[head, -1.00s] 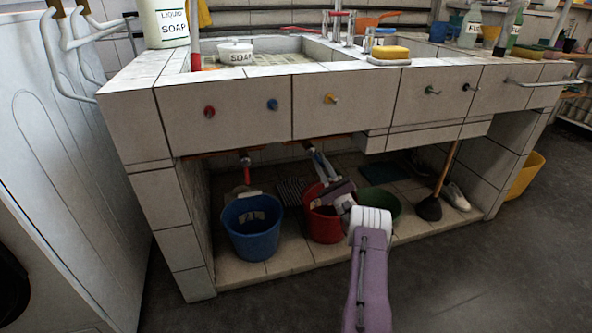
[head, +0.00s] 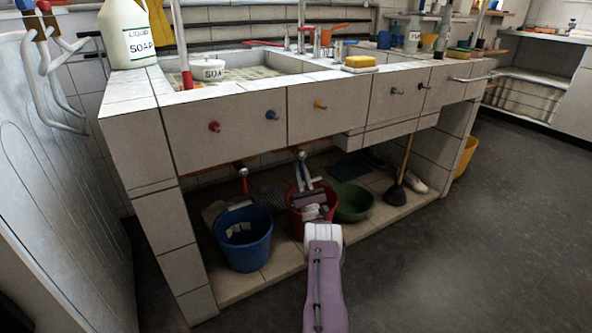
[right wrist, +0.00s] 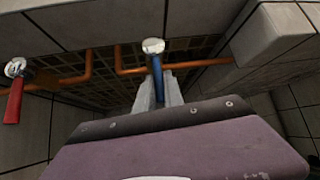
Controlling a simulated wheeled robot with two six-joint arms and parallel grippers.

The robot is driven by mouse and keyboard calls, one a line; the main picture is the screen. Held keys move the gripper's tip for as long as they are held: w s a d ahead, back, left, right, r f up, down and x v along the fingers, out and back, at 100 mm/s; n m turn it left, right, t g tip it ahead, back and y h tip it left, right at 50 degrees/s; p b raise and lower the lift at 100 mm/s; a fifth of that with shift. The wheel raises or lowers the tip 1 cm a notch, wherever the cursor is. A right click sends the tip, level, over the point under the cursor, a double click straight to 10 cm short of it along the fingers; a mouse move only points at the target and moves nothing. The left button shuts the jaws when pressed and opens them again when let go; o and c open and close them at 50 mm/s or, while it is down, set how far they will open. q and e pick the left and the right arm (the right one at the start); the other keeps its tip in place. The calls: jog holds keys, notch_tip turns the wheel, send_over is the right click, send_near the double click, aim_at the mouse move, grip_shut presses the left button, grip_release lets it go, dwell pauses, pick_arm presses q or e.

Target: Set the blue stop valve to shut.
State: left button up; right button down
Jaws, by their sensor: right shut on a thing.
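The blue stop valve (right wrist: 153,46) has a round metal cap and a blue lever (right wrist: 157,75) on an orange pipe under the sink. In the right wrist view the lever points down from the cap, across the pipe's line. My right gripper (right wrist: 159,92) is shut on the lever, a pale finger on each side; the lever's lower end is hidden. In the head view the valve's cap (head: 301,156) shows above my right gripper (head: 306,184), over the red bucket. My left gripper is not in view.
A red-handled valve (right wrist: 14,100) hangs left of the blue one. A blue bucket (head: 243,250), red bucket (head: 296,222) and green basin (head: 354,203) stand below the sink. The tiled front panel (head: 240,138) overhangs the opening. Floor at right is clear.

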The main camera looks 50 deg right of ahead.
jog(key=shift+r, duration=0.1)
dwell(0.3)
jog(key=c, duration=1.5)
grip_release()
jog(key=shift+w, duration=0.1)
jog(key=shift+o, duration=0.2)
jog(key=p+v, duration=0.4)
jog(key=v, duration=0.5)
jog(key=shift+a, duration=0.1)
